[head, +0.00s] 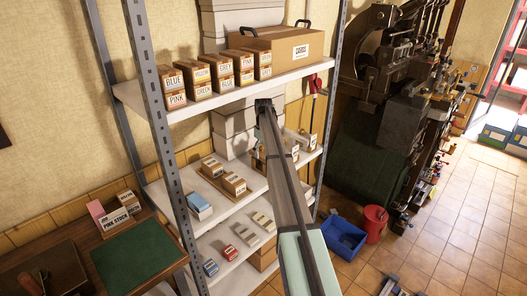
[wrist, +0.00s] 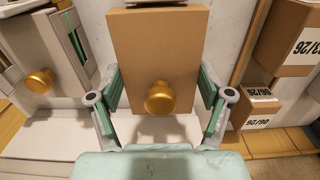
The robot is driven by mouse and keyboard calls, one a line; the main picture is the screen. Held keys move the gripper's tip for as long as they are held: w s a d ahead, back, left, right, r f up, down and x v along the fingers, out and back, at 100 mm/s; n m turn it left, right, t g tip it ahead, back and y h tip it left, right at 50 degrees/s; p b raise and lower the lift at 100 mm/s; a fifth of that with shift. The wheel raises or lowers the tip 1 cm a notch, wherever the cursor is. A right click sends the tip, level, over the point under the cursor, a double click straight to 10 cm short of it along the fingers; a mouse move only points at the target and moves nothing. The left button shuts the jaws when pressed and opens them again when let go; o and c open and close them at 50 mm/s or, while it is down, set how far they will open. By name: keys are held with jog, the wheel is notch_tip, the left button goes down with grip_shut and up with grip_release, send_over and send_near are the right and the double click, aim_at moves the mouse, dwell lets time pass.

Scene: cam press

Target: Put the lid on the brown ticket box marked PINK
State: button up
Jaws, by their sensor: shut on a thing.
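My gripper (wrist: 160,84) is shut on a flat brown rectangular piece with a round brass knob (wrist: 159,97), which looks like the lid. The fingers grip its two long sides. In the head view my gripper (head: 264,103) is at the front edge of the upper shelf, right of the PINK box; the held piece cannot be made out there.
Other labelled boxes (head: 226,77) and a large brown case (head: 278,45) stand on the upper shelf (head: 205,93). Lower shelves hold small cartons (head: 234,184). Another brass knob (wrist: 39,81) shows at left in the wrist view.

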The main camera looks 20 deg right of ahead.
jog(key=shift+w+f+b, duration=0.1)
jog(key=shift+f+b, duration=0.35)
jog(key=shift+f, duration=1.2)
dwell(2.0)
jog(key=o, duration=1)
jog(key=shift+o, duration=0.2)
notch_tip(320, 180, up, 8)
jog(key=shift+f, duration=0.25)
